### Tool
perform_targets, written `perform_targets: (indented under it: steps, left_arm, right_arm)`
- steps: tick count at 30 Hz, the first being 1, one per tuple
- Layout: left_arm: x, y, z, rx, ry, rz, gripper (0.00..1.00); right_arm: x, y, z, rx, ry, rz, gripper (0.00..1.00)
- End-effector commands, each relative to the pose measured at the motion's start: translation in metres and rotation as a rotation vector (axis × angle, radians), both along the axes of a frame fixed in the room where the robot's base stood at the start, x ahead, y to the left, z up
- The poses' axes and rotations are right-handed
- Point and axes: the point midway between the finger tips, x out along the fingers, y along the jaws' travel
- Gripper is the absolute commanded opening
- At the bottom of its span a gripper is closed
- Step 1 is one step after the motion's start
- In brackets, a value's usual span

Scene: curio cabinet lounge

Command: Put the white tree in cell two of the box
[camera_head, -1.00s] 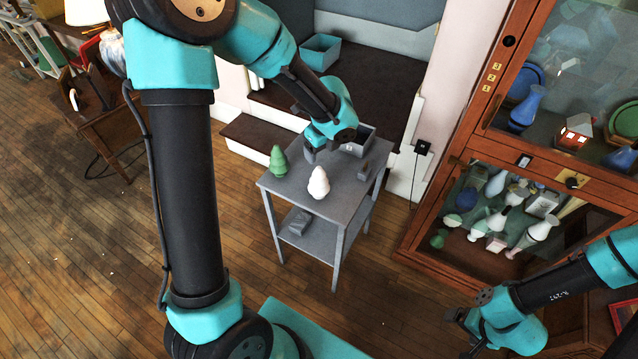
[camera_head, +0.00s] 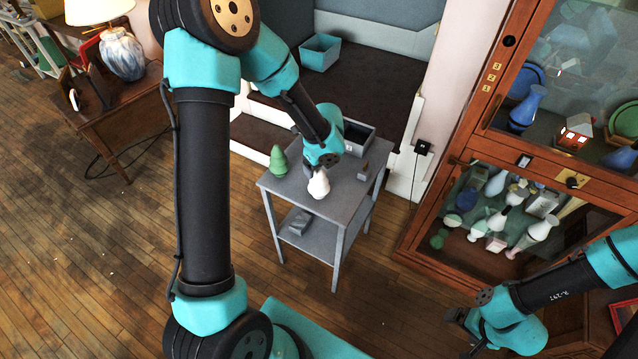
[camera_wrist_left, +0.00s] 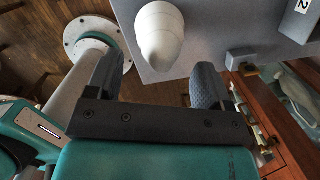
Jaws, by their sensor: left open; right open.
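The white tree (camera_head: 319,185) stands upright near the front of a small grey table (camera_head: 335,205). In the left wrist view the white tree (camera_wrist_left: 159,35) lies ahead, between the lines of the two fingers. My left gripper (camera_head: 315,170) is just behind the tree in the head view, open and empty; its fingers also show in the left wrist view (camera_wrist_left: 155,85). The grey box (camera_head: 357,138) stands at the table's back, partly hidden by my left wrist; a "2" label (camera_wrist_left: 304,5) shows in the left wrist view. My right gripper (camera_head: 458,318) is open and empty, far from the table.
A green tree (camera_head: 279,161) stands on the table's left. A small dark grey block (camera_head: 363,170) is at its right, and a grey object (camera_head: 299,221) lies on the lower shelf. A wooden glass cabinet (camera_head: 470,215) stands to the right.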

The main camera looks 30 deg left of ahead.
Motion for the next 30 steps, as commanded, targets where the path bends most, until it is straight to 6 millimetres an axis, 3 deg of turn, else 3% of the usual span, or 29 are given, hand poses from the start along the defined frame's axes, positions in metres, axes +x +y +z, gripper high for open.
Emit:
perform_targets:
  steps: [3,9,24,30]
  left_arm:
    - [0.003,0.004,-0.018,0.000,0.005,0.002,0.74]
    - [0.004,0.006,-0.036,0.000,0.002,0.001,0.74]
    - [0.005,0.006,-0.038,0.000,0.000,0.001,0.74]
    - [0.005,0.006,-0.038,0.000,0.000,0.001,0.57]
  right_arm:
    - [0.000,0.000,0.000,0.000,0.000,0.000,0.89]
    - [0.000,0.000,0.000,0.000,0.000,0.000,0.89]
    - [0.000,0.000,0.000,0.000,0.000,0.000,0.89]
    - [0.000,0.000,0.000,0.000,0.000,0.000,0.89]
